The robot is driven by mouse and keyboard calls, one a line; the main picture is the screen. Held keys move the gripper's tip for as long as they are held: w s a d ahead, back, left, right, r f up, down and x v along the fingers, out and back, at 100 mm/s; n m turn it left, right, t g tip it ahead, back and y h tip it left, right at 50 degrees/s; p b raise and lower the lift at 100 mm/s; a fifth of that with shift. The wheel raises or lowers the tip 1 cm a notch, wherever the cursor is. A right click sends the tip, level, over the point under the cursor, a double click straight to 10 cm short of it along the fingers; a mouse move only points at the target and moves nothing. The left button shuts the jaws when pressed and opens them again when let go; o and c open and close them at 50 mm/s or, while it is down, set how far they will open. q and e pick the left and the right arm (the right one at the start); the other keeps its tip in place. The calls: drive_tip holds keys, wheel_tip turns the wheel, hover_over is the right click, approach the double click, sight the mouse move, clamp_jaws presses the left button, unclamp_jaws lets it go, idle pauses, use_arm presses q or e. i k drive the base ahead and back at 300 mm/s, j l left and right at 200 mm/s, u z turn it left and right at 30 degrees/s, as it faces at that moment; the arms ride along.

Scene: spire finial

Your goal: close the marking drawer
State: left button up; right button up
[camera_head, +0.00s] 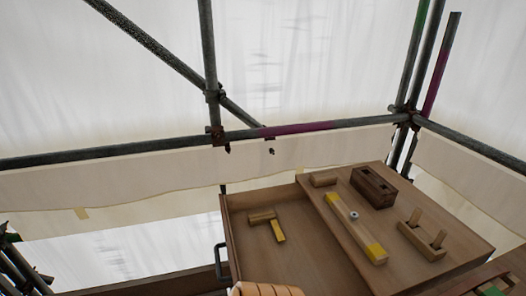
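The marking drawer (228,232) is a brown wooden drawer, pulled out to the left from under a wooden bench top (325,226). Its dark handle (220,262) is on the left face. Inside lie a small wooden block and a yellow-ended piece (278,231), touching or nearly so. The drawer's near end is cut off by the picture's lower edge and partly hidden by a ribbed tan object (266,289). Neither of my grippers is in view.
On the bench top are a dark slotted block (374,187), a long yellow-ended bar (355,229), a two-peg block (422,238) and a small cylinder (323,180). Scaffold poles (120,148) and white sheeting stand behind. A plank (190,281) runs left of the drawer.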

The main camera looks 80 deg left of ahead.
sight(311, 259)
drive_tip(key=u, duration=0.45)
drive_tip(key=j+u, duration=0.1)
drive_tip(key=u, duration=0.85)
drive_tip(key=j+u, duration=0.1)
drive_tip(key=u, duration=0.85)
drive_tip(key=j+u, duration=0.1)
drive_tip(key=u, duration=0.4)
drive_tip(key=l+z, duration=0.1)
drive_tip(key=k+l, duration=0.05)
drive_tip(key=l, duration=0.05)
